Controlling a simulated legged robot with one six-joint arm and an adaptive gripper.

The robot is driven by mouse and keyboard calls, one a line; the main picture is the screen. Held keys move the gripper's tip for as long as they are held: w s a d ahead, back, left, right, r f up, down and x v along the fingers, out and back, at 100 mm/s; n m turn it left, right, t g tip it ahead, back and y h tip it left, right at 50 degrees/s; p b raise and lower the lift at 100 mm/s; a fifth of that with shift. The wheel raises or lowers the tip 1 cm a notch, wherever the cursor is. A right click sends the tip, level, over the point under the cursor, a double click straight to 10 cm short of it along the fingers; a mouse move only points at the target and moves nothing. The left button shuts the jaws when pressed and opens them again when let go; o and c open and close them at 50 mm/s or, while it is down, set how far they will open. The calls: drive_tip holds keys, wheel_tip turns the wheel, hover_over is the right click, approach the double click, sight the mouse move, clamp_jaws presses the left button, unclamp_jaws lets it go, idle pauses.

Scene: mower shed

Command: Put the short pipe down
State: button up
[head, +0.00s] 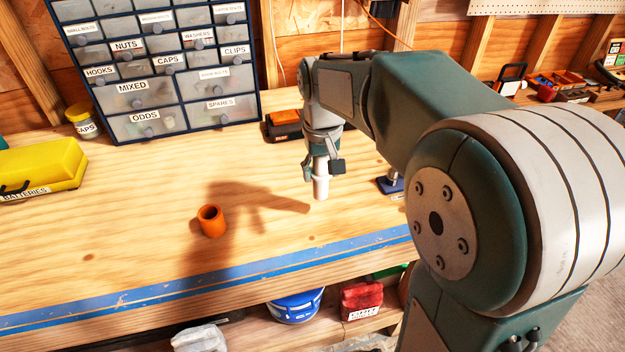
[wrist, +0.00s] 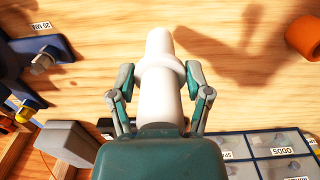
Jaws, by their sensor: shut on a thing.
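The short pipe is a white tube with a thicker collar; its lower end (head: 321,189) shows below my gripper in the head view. In the wrist view the pipe (wrist: 160,50) runs away from the palm, between the fingers. My gripper (head: 323,168) points straight down over the bench, shut on the pipe, which hangs upright. In the wrist view the gripper's fingers (wrist: 160,80) press it from both sides near the collar. The pipe's lower end is close to the bench top (head: 130,200); I cannot tell whether it touches.
An orange cup-like piece (head: 212,222) stands to the left. A labelled drawer cabinet (head: 165,75), a lidded jar (head: 83,121) and an orange-black case (head: 283,124) stand behind. A yellow batteries box (head: 42,168) is far left. A blue-based item (head: 391,185) is close right. The front-middle wood is clear.

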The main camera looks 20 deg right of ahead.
sight(315, 185)
drive_tip(key=shift+w+a+f, duration=0.25)
drive_tip(key=shift+w+f, duration=0.3)
drive_tip(key=shift+f, duration=0.15)
drive_tip(key=shift+w+a+f, duration=0.1)
drive_tip(key=shift+w+f, duration=0.05)
drive_tip(key=shift+f, duration=0.8)
drive_tip(key=shift+w+a+f, duration=0.1)
drive_tip(key=shift+f, duration=0.85)
drive_tip(key=o, duration=0.9)
drive_tip(key=shift+f, duration=0.1)
